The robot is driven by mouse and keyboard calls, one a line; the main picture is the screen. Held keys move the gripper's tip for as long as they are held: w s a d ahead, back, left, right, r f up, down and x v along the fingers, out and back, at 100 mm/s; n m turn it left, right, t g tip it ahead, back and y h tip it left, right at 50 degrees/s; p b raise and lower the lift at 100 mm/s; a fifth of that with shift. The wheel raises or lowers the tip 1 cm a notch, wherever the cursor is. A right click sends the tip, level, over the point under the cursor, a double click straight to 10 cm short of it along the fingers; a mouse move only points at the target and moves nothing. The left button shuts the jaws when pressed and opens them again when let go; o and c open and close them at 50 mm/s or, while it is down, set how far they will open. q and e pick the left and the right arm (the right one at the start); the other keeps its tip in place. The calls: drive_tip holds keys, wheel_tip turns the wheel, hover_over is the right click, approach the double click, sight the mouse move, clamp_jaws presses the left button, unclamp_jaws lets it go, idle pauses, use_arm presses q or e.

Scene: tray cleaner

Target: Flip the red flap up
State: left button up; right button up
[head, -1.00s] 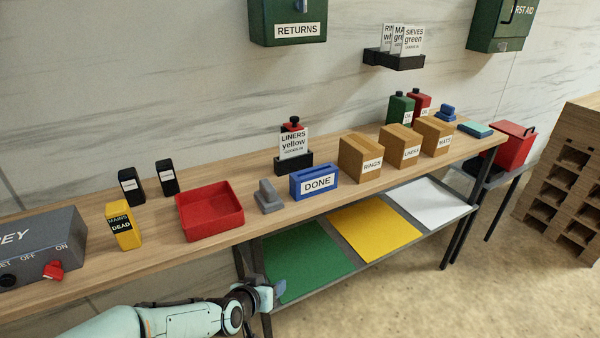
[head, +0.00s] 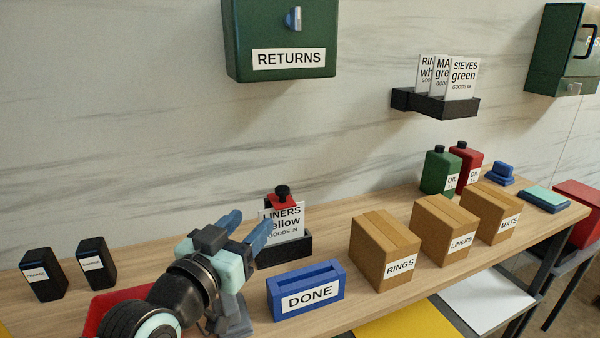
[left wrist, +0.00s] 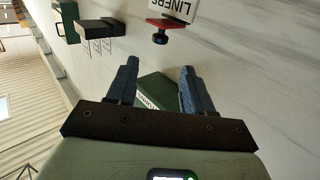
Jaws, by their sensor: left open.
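The red flap (head: 281,201) is a small red piece with a black knob on it, at the top of the white LINERS yellow card (head: 284,222) in a black holder (head: 290,248). The card hides part of it. In the left wrist view the flap (left wrist: 170,24) shows beside the card's edge, ahead of the fingers. My left gripper (head: 246,229) is open and empty, just left of the card and a little lower than the flap. It also shows in the left wrist view (left wrist: 159,67). My right gripper is out of view.
A blue DONE box (head: 304,292) stands in front of the holder. A red tray (head: 100,305) is partly hidden by my left arm. Cardboard boxes (head: 386,240) stand to the right. A green RETURNS box (head: 282,45) hangs on the wall above.

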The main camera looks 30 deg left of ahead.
sight(280, 189)
use_arm(q)
drive_tip(key=w, duration=0.8)
drive_tip(key=w+a+p, duration=0.1)
drive_tip(key=w, duration=0.3)
drive_tip(key=shift+w+r, duration=0.2)
drive_tip(key=shift+r, duration=0.05)
drive_tip(key=shift+w, duration=0.4)
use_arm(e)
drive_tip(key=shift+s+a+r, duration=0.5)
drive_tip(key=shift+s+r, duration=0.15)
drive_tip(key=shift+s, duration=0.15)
